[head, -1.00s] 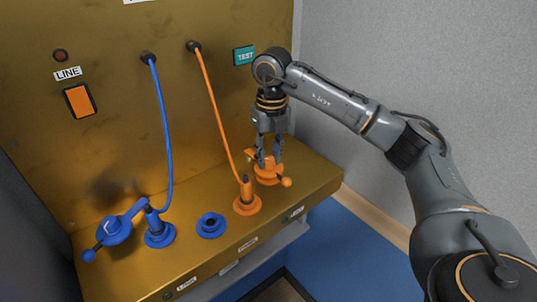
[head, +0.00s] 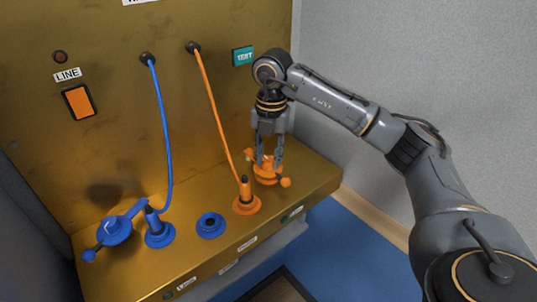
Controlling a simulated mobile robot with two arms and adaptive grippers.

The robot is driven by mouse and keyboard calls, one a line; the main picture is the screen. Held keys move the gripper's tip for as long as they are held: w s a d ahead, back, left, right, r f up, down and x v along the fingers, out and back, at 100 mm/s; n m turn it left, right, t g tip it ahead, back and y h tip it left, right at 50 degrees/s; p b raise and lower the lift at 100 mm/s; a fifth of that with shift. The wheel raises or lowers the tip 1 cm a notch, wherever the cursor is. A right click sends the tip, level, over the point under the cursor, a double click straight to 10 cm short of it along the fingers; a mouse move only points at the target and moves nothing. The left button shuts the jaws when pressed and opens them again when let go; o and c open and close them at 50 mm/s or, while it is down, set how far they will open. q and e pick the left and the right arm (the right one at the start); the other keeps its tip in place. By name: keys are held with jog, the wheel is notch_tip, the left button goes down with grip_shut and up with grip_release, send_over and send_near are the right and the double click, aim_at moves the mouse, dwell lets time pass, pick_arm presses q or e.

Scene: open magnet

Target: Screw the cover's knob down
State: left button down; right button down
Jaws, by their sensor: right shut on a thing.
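The orange cover (head: 267,179) sits at the right end of the brass ledge, with a round orange ball (head: 286,183) at its right side. My right gripper (head: 268,163) points straight down over the cover and is shut on the orange knob (head: 266,162) on top of it. The fingers partly hide the knob. A blue cover (head: 115,231) with a ball-ended handle is at the left end of the ledge. My left gripper is not in view.
An orange plug with a cable (head: 245,193) stands just left of the held cover. A blue plug (head: 155,226) and an open blue socket (head: 210,225) are farther left. The brass panel (head: 110,130) rises behind; a grey wall (head: 420,60) is at the right.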

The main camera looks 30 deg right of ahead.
aim_at(271, 159)
dwell(0.4)
jog(key=c, duration=1)
grip_release()
jog(key=shift+c, duration=0.2)
jog(key=shift+r, duration=0.15)
notch_tip(271, 159, up, 12)
jog(key=shift+s+d, duration=0.15)
jog(key=shift+s, duration=0.05)
jog(key=shift+f, duration=0.25)
